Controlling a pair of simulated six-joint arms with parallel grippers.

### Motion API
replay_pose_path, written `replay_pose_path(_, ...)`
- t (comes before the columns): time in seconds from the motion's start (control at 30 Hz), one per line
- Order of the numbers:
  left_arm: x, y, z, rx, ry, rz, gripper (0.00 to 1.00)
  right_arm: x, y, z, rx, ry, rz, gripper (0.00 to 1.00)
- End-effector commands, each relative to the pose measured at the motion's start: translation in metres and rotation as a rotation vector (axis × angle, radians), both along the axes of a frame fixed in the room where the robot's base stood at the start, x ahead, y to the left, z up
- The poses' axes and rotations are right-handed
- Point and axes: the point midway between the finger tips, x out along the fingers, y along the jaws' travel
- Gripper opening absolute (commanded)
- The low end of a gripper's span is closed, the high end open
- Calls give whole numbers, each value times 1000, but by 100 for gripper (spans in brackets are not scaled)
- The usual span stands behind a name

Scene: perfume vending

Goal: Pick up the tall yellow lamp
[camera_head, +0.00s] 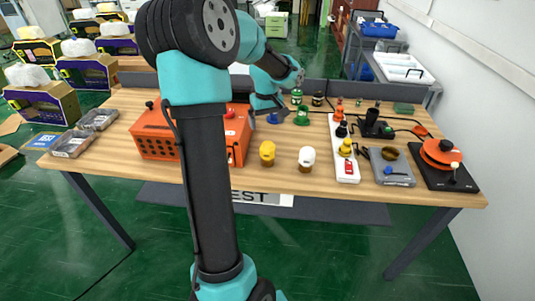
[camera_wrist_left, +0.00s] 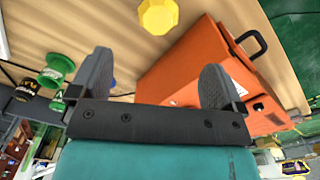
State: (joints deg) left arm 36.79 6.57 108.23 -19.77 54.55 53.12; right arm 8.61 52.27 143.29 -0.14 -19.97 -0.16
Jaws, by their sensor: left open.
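Two yellow-topped items stand on the wooden table. One is a yellow-capped piece (camera_head: 267,151) on a dark base near the front middle. The other is a yellow lamp-like piece (camera_head: 346,147) on the white strip; I cannot tell for sure which is the tall yellow lamp. A yellow faceted top (camera_wrist_left: 158,16) shows in the left wrist view, beyond the fingers. My left gripper (camera_head: 298,77) is over the back of the table, apart from both. Its two fingers (camera_wrist_left: 155,82) are spread and nothing is between them. My right gripper is not in view.
An orange box (camera_head: 160,136) stands left of centre, partly behind my arm, and near the fingers in the wrist view (camera_wrist_left: 190,65). A white-capped piece (camera_head: 307,157), a green piece (camera_head: 302,115), the white strip (camera_head: 349,172) and a grey device (camera_head: 391,165) stand to the right.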

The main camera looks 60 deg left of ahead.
Motion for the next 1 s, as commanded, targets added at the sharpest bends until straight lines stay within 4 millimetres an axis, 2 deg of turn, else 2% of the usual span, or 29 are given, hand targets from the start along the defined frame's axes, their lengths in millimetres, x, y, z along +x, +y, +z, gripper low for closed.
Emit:
replay_pose_path(0.3,0,0,-56,-3,2,1,95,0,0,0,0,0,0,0)
replay_pose_path(0.5,0,-1,-82,-1,0,0,95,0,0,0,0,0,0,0)
replay_pose_path(1.0,1,-1,-92,-2,1,0,95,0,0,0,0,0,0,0)
